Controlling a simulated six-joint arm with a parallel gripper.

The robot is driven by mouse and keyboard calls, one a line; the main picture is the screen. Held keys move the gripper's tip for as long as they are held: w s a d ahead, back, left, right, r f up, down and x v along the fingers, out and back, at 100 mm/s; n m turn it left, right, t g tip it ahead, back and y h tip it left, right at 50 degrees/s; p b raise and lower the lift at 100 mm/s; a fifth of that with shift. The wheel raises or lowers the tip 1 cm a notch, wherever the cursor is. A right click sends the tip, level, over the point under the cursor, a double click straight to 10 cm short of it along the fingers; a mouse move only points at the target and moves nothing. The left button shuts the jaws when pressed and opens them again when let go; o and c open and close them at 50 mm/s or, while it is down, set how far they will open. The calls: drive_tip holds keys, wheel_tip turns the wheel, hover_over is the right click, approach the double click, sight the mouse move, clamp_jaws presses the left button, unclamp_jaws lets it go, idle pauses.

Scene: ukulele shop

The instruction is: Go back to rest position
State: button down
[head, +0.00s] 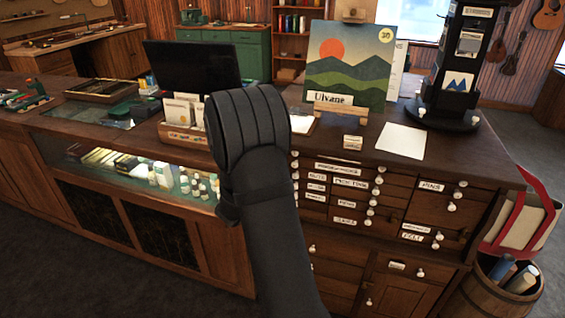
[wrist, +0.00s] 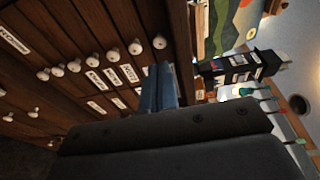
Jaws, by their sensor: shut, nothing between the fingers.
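My gripper (wrist: 158,88) shows in the wrist view as two blue-grey fingers side by side, shut with nothing between them. They are in front of the drawer cabinet (wrist: 85,60), whose labels and round white knobs show tilted in that view; I cannot tell the exact gap. In the head view my dark arm rises from the bottom middle and covers part of the counter and the cabinet's left side. The fingers are hidden there. The same drawer cabinet (head: 335,240) shows right of my arm, its visible drawers shut.
A landscape picture (head: 347,68) stands on the wooden counter (head: 460,158), beside a white sheet (head: 401,140) and a dark display tower (head: 455,65). A monitor (head: 190,66) and a card box (head: 185,135) stand left of my arm. A barrel (head: 500,296) is at lower right.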

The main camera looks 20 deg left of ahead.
drive_tip(key=s, duration=0.4)
drive_tip(key=shift+s+a, duration=0.1)
drive_tip(key=shift+a, duration=0.3)
drive_tip(key=w+d, duration=0.2)
drive_tip(key=w, duration=1.2)
drive_tip(key=shift+d+f, duration=0.15)
drive_tip(key=shift+d, duration=0.15)
drive_tip(key=shift+s, duration=0.1)
drive_tip(key=s+a, duration=0.2)
drive_tip(key=s, duration=0.9)
drive_tip(key=shift+s+r, duration=0.15)
drive_tip(key=shift+r, duration=0.05)
drive_tip(key=shift+a, duration=0.1)
drive_tip(key=w+d, duration=0.2)
drive_tip(key=w, duration=0.9)
drive_tip(key=shift+w+f, duration=0.2)
idle(1.0)
drive_tip(key=shift+d, duration=0.15)
idle(1.0)
